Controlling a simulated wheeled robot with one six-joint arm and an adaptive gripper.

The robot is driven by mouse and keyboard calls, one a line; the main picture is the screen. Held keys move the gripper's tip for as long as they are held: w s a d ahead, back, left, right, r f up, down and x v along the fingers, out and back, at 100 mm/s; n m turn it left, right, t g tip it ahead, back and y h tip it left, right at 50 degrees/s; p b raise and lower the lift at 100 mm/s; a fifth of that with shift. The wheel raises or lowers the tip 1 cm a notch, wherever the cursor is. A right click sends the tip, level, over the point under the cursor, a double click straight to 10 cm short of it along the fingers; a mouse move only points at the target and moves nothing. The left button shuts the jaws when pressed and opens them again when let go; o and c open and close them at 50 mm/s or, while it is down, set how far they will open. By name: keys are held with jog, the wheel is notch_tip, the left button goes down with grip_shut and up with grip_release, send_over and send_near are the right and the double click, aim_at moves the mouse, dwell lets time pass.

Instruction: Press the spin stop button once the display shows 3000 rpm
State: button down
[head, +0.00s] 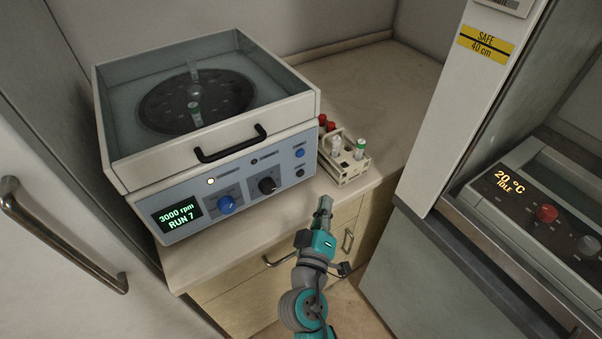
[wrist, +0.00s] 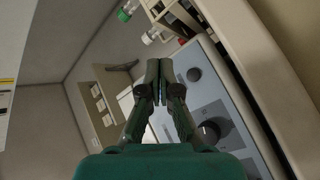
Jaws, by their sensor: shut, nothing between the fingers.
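The spin device (head: 225,165) is a white box with a clear lid over a dark rotor (head: 196,100). Its display (head: 177,214) reads "3000 rpm RUN 7" in green. The blue-grey front panel carries a large blue knob (head: 227,204), a black knob (head: 267,185), a blue button (head: 300,153), a dark button (head: 300,173) and a small white lit spot (head: 211,181). The labels are too small to read, so I cannot tell which control is spin stop. My gripper (head: 326,200) is shut and empty, in front and to the right of the panel, apart from it in the head view.
A small rack (head: 345,170) with capped tubes stands right of the device; tubes also show in the wrist view (wrist: 125,13). A cabinet with a "SAFE 40 cm" sign (head: 485,42) and a unit reading "20 °C IDLE" (head: 510,182) are at the right. A door handle (head: 60,235) is left.

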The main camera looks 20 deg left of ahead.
jog(key=shift+w+a, duration=1.15)
jog(key=shift+a, duration=0.2)
jog(key=shift+w+a, duration=1.15)
jog(key=shift+a, duration=0.15)
jog(key=shift+w+a, duration=0.25)
jog(key=shift+a, duration=0.05)
jog(key=shift+w+a, duration=0.25)
jog(key=shift+a, duration=0.05)
dwell(0.3)
dwell(0.4)
jog(key=shift+s+d, duration=0.55)
jog(key=shift+d, duration=0.05)
jog(key=shift+s+d, duration=1.6)
jog(key=shift+d, duration=0.3)
